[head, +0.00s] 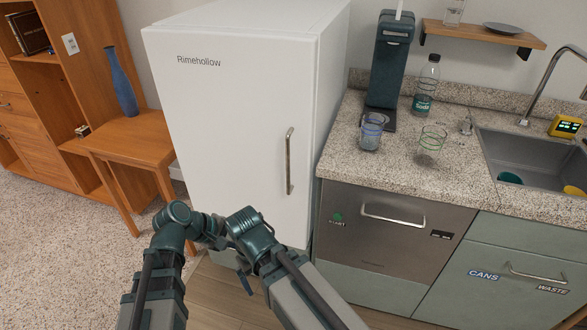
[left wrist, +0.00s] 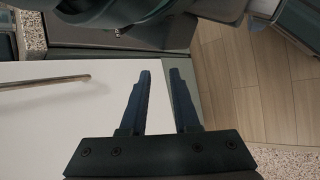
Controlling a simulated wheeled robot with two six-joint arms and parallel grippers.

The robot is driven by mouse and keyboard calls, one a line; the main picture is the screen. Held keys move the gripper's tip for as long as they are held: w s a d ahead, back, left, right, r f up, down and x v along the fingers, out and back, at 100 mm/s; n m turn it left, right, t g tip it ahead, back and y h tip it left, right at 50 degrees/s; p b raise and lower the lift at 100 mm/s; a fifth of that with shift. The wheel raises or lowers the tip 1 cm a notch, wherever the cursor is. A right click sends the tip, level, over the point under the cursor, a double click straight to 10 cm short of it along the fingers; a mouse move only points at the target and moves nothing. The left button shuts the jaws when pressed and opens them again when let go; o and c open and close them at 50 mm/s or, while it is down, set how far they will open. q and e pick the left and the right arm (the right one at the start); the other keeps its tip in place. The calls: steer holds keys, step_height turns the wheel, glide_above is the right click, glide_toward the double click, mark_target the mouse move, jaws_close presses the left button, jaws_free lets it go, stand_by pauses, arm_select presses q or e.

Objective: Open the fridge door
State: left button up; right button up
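The white fridge (head: 225,110), marked "Rimehollow", stands left of the counter. Its door looks shut. A vertical metal handle (head: 289,160) is on the right side of the door front. In the left wrist view the handle (left wrist: 45,82) lies left of my left gripper (left wrist: 160,73), apart from the fingers. That gripper is open with nothing between its fingers, over the white door (left wrist: 60,125) near its edge.
A wooden side table (head: 128,140) with a blue vase (head: 121,85) stands left of the fridge. To the right are a granite counter (head: 395,170) with a drink machine (head: 388,60), bottle and glasses, and a steel appliance front (head: 385,240). Wooden floor (left wrist: 245,85) is bare beside the door.

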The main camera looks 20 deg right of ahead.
arm_select(q)
steer(key=w+d+r+n+t+h+b, duration=0.4)
steer(key=w+r+n+h, duration=0.55)
steer(key=n, duration=0.55)
steer(key=w+d, duration=0.2)
steer(key=d, duration=0.4)
steer(key=w+d+r+t+y, duration=0.1)
steer(key=w+d, duration=0.2)
steer(key=d, duration=0.3)
steer(key=shift+w+d+r, duration=0.15)
steer(key=shift+w+r, duration=0.1)
steer(key=shift+r, duration=0.05)
jaws_close()
stand_by(0.6)
